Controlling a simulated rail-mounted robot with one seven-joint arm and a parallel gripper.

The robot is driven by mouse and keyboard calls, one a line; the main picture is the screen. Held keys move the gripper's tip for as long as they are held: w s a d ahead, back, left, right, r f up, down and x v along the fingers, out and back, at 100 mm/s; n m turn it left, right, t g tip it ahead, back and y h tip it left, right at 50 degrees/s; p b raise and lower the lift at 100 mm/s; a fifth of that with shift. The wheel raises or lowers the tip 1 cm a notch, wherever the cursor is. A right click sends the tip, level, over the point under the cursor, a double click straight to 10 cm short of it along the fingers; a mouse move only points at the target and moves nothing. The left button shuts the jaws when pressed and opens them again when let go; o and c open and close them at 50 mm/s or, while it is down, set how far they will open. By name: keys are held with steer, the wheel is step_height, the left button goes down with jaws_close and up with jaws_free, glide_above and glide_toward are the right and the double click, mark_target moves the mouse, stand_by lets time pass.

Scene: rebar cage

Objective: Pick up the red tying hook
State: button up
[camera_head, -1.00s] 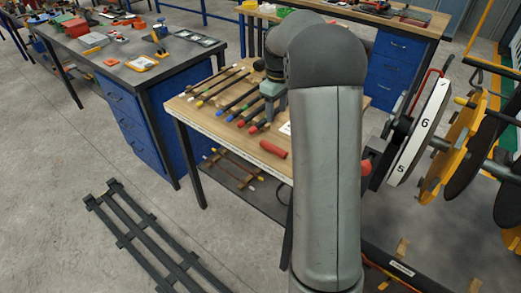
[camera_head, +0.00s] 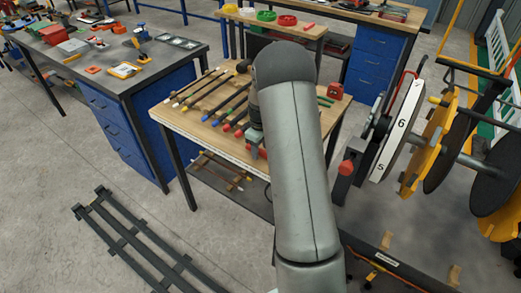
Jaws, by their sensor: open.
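The red tying hook (camera_head: 262,153) lies near the front edge of the wooden-topped workbench (camera_head: 185,125). Only a small red part of it shows; my gripper and arm hide the rest. My gripper (camera_head: 257,148) points down over the hook, with its fingers at or just above it. The jaws are open, though the fingers are small and partly hidden. I cannot tell whether they touch the hook.
Several rods with coloured ends (camera_head: 208,95) lie on the bench left of my gripper. A red item (camera_head: 335,90) stands at the bench's right end. A numbered white wheel (camera_head: 397,130) and yellow discs (camera_head: 430,150) stand at right. A grey-topped workbench (camera_head: 95,70) is at left.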

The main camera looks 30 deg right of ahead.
steer(key=shift+f, duration=0.3)
steer(key=c, duration=1.1)
steer(key=shift+r, duration=0.1)
steer(key=shift+r, duration=0.25)
step_height(320, 180, up, 2)
steer(key=shift+r+b, duration=0.1)
steer(key=shift+b, duration=0.3)
steer(key=s+a+r+b, duration=0.1)
steer(key=s+r, duration=0.2)
steer(key=s, duration=0.1)
steer(key=s+a+r+b, duration=0.1)
steer(key=s+a+r, duration=0.1)
steer(key=s+r, duration=0.1)
steer(key=s+a+r+b, duration=0.2)
steer(key=s+r, duration=0.2)
steer(key=s, duration=0.2)
